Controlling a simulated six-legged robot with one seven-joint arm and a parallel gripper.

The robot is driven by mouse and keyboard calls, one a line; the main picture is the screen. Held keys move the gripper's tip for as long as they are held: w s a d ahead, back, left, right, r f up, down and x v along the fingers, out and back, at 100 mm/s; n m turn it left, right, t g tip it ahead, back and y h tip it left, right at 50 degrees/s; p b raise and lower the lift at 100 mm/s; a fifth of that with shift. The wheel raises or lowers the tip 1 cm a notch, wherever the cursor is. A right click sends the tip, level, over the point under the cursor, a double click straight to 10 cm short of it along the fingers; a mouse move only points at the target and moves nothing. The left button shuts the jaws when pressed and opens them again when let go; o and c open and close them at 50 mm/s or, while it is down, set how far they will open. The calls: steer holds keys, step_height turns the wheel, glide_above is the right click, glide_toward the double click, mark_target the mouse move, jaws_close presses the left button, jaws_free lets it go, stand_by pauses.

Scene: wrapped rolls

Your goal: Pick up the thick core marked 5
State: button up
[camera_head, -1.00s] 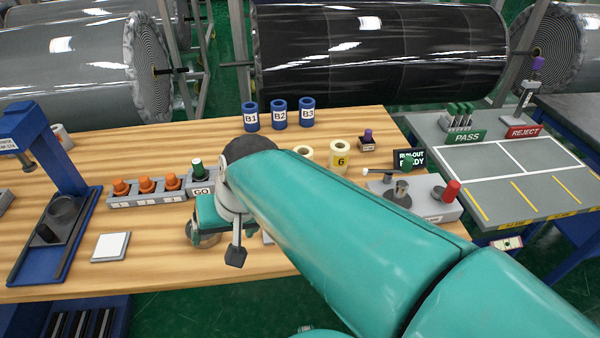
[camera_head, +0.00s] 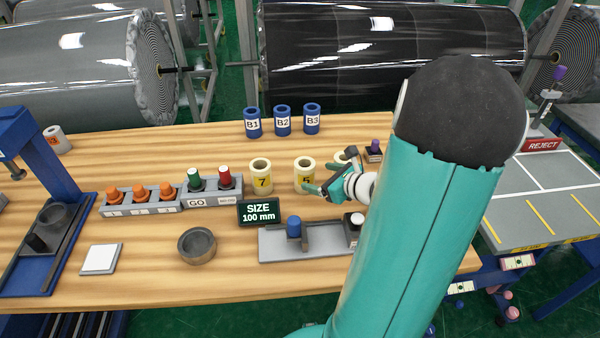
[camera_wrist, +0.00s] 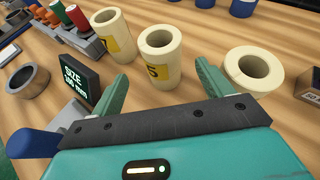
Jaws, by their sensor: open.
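The thick core marked 5 (camera_head: 304,175) is a cream cylinder with a yellow label, upright on the wooden table. In the wrist view, core 5 (camera_wrist: 160,60) stands just beyond and between my two green fingers, its label partly facing me. My gripper (camera_head: 318,190) is open and empty, with a finger in front of the lower part of core 5 in the head view. In the wrist view my gripper (camera_wrist: 158,85) has its fingers spread wide. I cannot tell whether either finger touches the core.
Core 7 (camera_head: 261,176) stands left of core 5. Another cream core (camera_wrist: 254,72) stands to the right, mostly hidden in the head view. The size display (camera_head: 259,212), a grey gauge (camera_head: 275,246) and a dark ring (camera_head: 197,246) are nearer. Blue cores (camera_head: 283,120) stand behind.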

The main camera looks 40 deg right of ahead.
mark_target(304, 174)
steer(key=shift+s+d+f+m+h, duration=0.1)
steer(key=shift+d+f+m+h, duration=0.25)
steer(key=shift+m, duration=0.25)
steer(key=shift+w+a, duration=0.15)
steer(key=shift+w, duration=0.15)
steer(key=x, duration=0.7)
steer(key=shift+w+a+f, duration=0.1)
steer(key=shift+a+f, duration=0.1)
steer(key=shift+c, duration=0.2)
steer(key=c, duration=1.1)
